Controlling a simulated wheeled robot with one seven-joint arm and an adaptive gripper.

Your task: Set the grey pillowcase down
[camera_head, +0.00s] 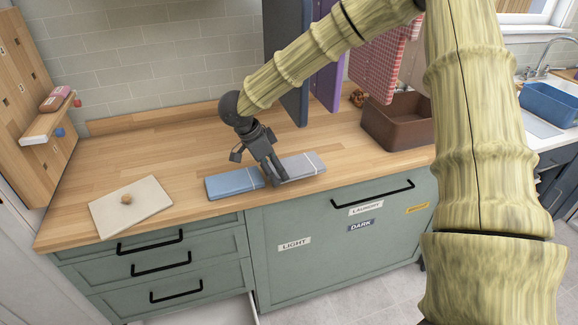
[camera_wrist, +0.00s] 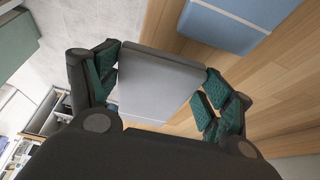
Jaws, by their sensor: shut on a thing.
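The grey pillowcase (camera_head: 304,165) is a flat folded bundle at the front of the wooden counter, right of the blue folded cloth (camera_head: 234,182). My gripper (camera_head: 277,178) points down at its left end and is shut on it. In the wrist view the grey pillowcase (camera_wrist: 158,85) lies between the green-padded fingers of my gripper (camera_wrist: 161,88), one on each side. Beneath it the counter's front edge and the floor show. I cannot tell whether its underside touches the counter. The blue cloth (camera_wrist: 225,22) lies close by in the wrist view.
A pale board with a knob (camera_head: 131,205) lies at the counter's left. A brown bin (camera_head: 397,122) stands at the back right, near hanging cloths (camera_head: 384,62). Drawers and a labelled laundry front (camera_head: 330,240) are below. The counter behind the cloths is clear.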

